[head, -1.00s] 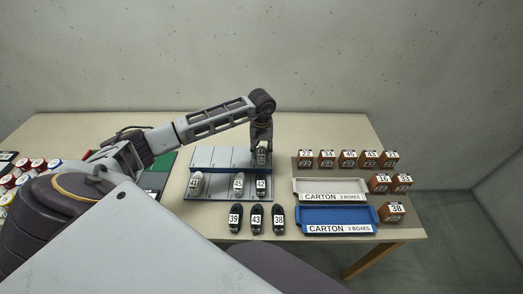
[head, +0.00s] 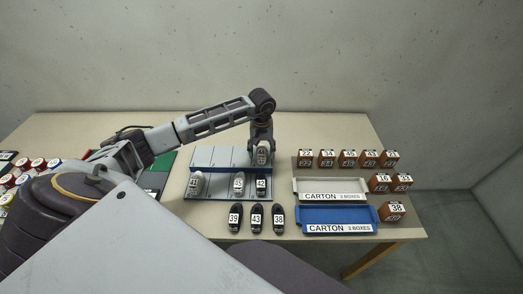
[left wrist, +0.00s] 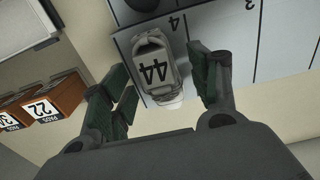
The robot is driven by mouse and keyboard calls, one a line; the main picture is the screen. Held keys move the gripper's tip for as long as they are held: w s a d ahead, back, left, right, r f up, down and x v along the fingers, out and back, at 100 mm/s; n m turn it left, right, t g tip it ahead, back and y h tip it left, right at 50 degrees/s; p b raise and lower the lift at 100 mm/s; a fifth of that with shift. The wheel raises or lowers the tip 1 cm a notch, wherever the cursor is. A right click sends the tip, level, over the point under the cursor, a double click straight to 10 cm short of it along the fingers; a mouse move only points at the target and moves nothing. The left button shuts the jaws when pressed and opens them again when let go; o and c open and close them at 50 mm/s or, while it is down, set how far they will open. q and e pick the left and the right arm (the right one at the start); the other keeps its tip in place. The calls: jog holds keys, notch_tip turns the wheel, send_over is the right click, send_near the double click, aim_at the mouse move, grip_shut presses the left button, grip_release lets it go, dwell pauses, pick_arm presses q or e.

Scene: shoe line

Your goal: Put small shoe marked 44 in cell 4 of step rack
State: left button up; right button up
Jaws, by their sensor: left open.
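The small grey shoe marked 44 (left wrist: 154,68) rests in cell 4 of the step rack, beside the printed 4, in the left wrist view. In the head view the shoe (head: 262,156) is on the upper step of the step rack (head: 212,156), at its right end. My left gripper (left wrist: 163,90) is open, with its fingers on either side of the shoe and a gap to each side. In the head view my left gripper (head: 261,143) is just above and behind the shoe. My right gripper is not in view.
Shoes marked 41, 42 (head: 261,185) and another stand on the lower step. Shoes 39, 43 (head: 256,218) and 38 lie in front. A white carton tray (head: 361,188) and a blue carton tray (head: 371,213) are to the right, with several brown boxes (head: 348,158) around them.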

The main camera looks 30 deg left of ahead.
aim_at(261, 149)
pick_arm(q)
jog(key=shift+r, duration=0.8)
notch_tip(261, 149, up, 11)
jog(key=b, duration=0.2)
jog(key=shift+f, duration=0.2)
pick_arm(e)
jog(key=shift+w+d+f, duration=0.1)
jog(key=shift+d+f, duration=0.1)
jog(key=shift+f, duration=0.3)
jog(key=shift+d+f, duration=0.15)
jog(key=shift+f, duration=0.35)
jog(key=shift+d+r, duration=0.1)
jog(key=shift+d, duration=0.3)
